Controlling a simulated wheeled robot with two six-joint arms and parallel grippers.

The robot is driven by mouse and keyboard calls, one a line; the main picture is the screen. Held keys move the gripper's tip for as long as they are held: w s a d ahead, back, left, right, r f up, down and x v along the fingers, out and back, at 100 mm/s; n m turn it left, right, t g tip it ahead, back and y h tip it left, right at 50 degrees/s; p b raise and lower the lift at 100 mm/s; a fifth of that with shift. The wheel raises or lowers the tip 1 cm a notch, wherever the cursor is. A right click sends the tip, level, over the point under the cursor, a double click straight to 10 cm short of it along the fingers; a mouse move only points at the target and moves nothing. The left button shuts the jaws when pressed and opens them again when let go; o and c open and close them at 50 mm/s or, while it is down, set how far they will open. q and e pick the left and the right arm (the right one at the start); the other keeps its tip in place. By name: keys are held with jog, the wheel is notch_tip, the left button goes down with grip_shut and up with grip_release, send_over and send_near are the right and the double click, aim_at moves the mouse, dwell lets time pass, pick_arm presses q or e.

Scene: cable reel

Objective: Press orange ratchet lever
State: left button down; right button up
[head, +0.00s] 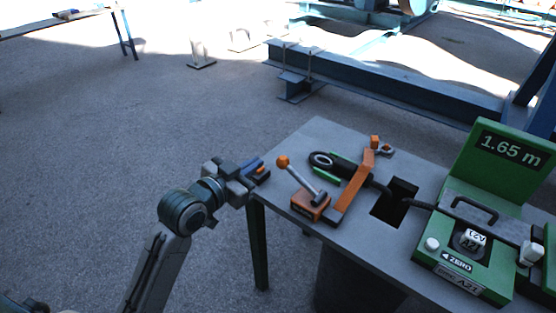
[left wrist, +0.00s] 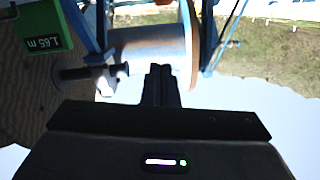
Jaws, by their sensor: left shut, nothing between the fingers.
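The ratchet lever (head: 300,180) is a grey rod with an orange ball knob (head: 283,161) on top. It leans up and to the left from an orange base (head: 311,206) near the left edge of the grey table. My left gripper (head: 263,174) is just left of the knob, at the table's left corner, apart from the lever. Its fingers are shut and empty. The shut fingers also show in the left wrist view (left wrist: 160,82), where the lever is not visible. My right gripper is in neither view.
An orange arm (head: 355,188) and a black cable coil (head: 340,170) are beside the lever. A square hole (head: 393,203) opens in the table (head: 318,137). A green meter (head: 500,160) reading 1.65 m stands at right.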

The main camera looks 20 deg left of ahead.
pick_arm(q)
jog(key=shift+w, duration=0.1)
jog(key=w+d+f+p, duration=0.2)
jog(key=w+f, duration=0.3)
jog(key=w, duration=0.5)
jog(key=shift+d+f, duration=0.15)
jog(key=shift+d, duration=0.2)
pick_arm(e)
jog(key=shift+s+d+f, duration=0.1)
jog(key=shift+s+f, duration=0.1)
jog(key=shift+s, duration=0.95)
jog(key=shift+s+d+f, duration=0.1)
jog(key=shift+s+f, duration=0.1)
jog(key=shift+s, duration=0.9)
pick_arm(q)
jog(key=shift+s, duration=0.1)
jog(key=a+f+n+b, duration=0.1)
jog(key=f, duration=0.1)
jog(key=f+n+b, duration=0.1)
jog(key=f, duration=0.1)
jog(key=w+a+f+n+b, duration=0.1)
jog(key=shift+a+f, duration=0.3)
jog(key=shift+f, duration=0.1)
jog(key=shift+f+b, duration=0.15)
jog(key=shift+b, duration=0.15)
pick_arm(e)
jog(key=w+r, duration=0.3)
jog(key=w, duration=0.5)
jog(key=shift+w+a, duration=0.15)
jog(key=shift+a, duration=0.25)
